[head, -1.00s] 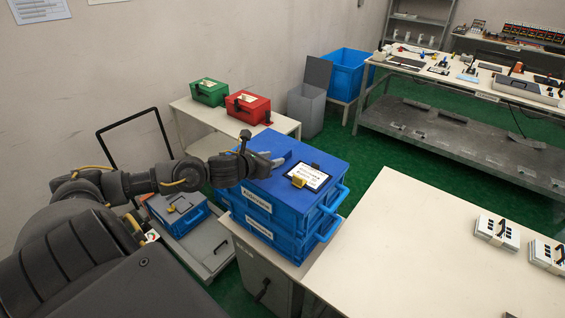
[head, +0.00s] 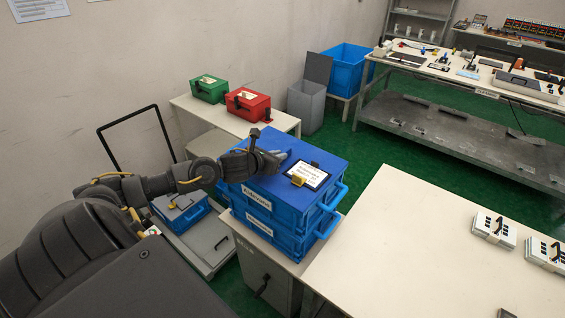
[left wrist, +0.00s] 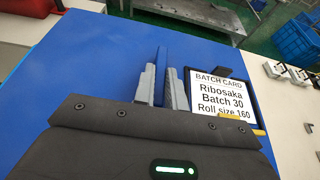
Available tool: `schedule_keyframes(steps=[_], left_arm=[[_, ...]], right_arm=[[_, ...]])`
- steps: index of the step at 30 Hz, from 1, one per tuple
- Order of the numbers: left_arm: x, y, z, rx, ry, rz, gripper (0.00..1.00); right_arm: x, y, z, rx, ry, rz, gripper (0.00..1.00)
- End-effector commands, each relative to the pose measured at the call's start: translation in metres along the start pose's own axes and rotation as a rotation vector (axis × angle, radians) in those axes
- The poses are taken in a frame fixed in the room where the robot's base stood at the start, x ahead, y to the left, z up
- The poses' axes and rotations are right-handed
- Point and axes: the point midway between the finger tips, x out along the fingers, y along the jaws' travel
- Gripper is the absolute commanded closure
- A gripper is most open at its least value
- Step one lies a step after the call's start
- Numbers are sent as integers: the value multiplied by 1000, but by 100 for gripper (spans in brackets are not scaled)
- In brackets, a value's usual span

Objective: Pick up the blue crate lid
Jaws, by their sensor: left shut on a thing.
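The blue crate lid (head: 318,156) lies flat on the upper of two stacked blue crates (head: 262,212). In the left wrist view the lid (left wrist: 95,70) fills the middle, with a raised blue grip (left wrist: 162,62) standing up from it. My left gripper (head: 280,157) is at the top of the lid, and in the left wrist view its grey fingers (left wrist: 162,88) are shut on the raised grip, one on each side. The lid shows no visible gap above the crate. My right gripper is not in view.
A batch card (head: 308,176) in a dark frame sits on the lid, right of my gripper. A cream table (head: 420,255) with keypads (head: 494,229) stands at right. Green (head: 209,90) and red (head: 248,105) boxes stand on a bench behind. A dark hoop frame stands at left.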

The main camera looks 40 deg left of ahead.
Motion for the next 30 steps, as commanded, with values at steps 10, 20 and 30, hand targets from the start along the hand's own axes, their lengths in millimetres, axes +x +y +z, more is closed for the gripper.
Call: schedule_keyframes(steps=[10,20,30], left_arm=[[-1,0,5,1,-4,0,100],[-16,-2,33,3,-5,-2,100],[-75,-33,75,7,-8,-2,100]], right_arm=[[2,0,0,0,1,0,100],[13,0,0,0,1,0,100],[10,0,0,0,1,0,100]])
